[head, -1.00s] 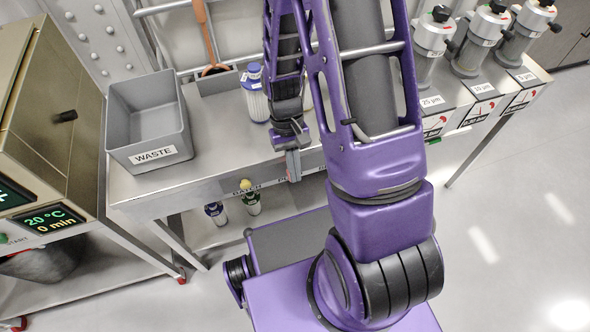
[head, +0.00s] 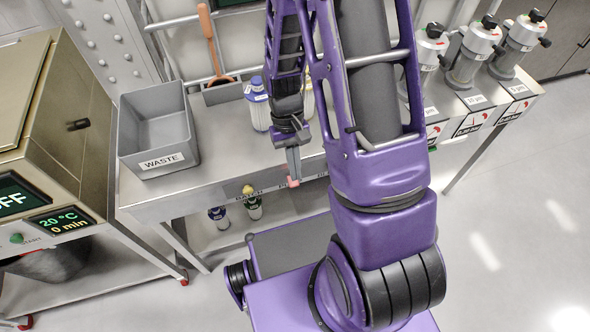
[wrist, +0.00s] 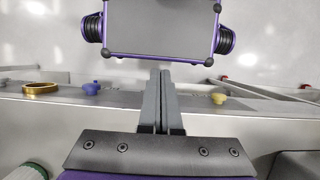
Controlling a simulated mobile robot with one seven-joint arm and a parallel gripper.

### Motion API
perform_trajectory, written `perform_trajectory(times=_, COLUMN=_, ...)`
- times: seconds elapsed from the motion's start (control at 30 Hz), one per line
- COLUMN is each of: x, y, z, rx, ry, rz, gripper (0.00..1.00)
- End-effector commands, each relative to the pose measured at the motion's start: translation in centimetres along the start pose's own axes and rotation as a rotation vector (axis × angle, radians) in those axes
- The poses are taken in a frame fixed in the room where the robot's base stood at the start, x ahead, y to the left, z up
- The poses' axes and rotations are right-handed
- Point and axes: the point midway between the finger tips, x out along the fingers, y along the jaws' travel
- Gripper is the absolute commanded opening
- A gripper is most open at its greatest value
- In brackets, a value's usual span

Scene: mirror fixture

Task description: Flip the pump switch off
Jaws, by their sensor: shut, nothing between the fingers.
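My gripper (head: 293,183) is shut and empty, pointing down at the front edge of the bench (head: 225,178). In the wrist view its fingers (wrist: 167,75) reach past the front panel (wrist: 140,100). A small pinkish-red spot shows at the fingertips in the head view; I cannot tell whether it is a fingertip or a switch part. A yellow knob (head: 248,190) on the front panel is left of my gripper and also shows in the wrist view (wrist: 224,95). I cannot make out the pump switch or its position; lettering near the fingers is partly covered.
A grey waste bin (head: 157,140) stands on the bench's left. A blue-capped bottle (head: 257,105) is close behind my gripper. Several metal canisters (head: 476,58) stand at right.

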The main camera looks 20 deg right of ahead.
Motion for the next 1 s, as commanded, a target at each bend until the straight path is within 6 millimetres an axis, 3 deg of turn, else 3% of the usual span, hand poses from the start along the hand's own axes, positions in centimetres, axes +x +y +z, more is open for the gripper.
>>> perform_trajectory(times=0.2, x=-4.0, y=0.0, z=3.3, rx=0.000, ry=0.005, rz=0.000, gripper=0.00)
perform_trajectory(times=0.4, x=-6.2, y=0.0, z=5.2, rx=0.000, ry=0.004, rz=0.000, gripper=0.00)
perform_trajectory(times=1.0, x=-7.1, y=0.0, z=6.1, rx=0.000, ry=0.000, rz=0.000, gripper=0.00)
